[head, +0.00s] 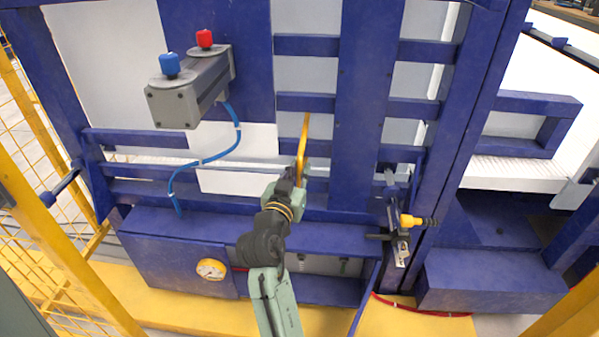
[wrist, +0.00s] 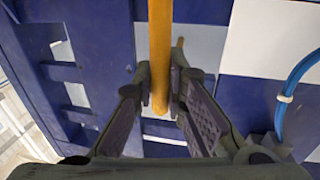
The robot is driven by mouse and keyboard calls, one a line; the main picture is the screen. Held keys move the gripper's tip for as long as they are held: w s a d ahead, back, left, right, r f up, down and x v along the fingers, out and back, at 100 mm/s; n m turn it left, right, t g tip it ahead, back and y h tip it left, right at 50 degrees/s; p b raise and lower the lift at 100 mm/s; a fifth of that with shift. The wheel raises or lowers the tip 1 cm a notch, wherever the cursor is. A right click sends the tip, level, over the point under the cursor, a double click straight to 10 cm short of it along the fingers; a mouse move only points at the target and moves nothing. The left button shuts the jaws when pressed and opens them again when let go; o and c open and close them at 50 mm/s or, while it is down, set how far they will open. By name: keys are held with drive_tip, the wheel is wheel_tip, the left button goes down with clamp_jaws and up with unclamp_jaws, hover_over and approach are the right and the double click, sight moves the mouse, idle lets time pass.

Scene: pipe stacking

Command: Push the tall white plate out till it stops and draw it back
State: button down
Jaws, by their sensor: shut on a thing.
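A tall pale white plate (head: 306,75) shows behind the blue frame in the head view, partly covered by blue crossbars. A long yellow bar-like handle (head: 304,135) stands upright in front of it; whether it is fixed to the plate cannot be told. My gripper (head: 299,178) is at the handle's lower part. In the wrist view my gripper (wrist: 160,85) has its two dark fingers on either side of the yellow handle (wrist: 160,45), shut on it near its lower end. The pale plate (wrist: 203,50) shows behind the handle there.
A grey box (head: 190,90) with a blue and a red knob juts out at upper left, with a blue hose (head: 215,157) hanging from it. A blue ledge (head: 220,228) with a round gauge (head: 211,269) lies below. A yellow-tipped fitting (head: 415,221) is at right.

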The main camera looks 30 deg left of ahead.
drive_tip(key=x, duration=0.3)
drive_tip(key=a+b+x, duration=0.1)
drive_tip(key=x, duration=0.2)
drive_tip(key=b+x, duration=0.1)
drive_tip(key=x, duration=0.2)
drive_tip(key=shift+s+a, duration=0.25)
drive_tip(key=shift+a, duration=0.15)
drive_tip(key=c, duration=1.6)
unclamp_jaws()
drive_tip(key=shift+s, duration=0.1)
drive_tip(key=v, duration=1.2)
drive_tip(key=shift+d, duration=0.1)
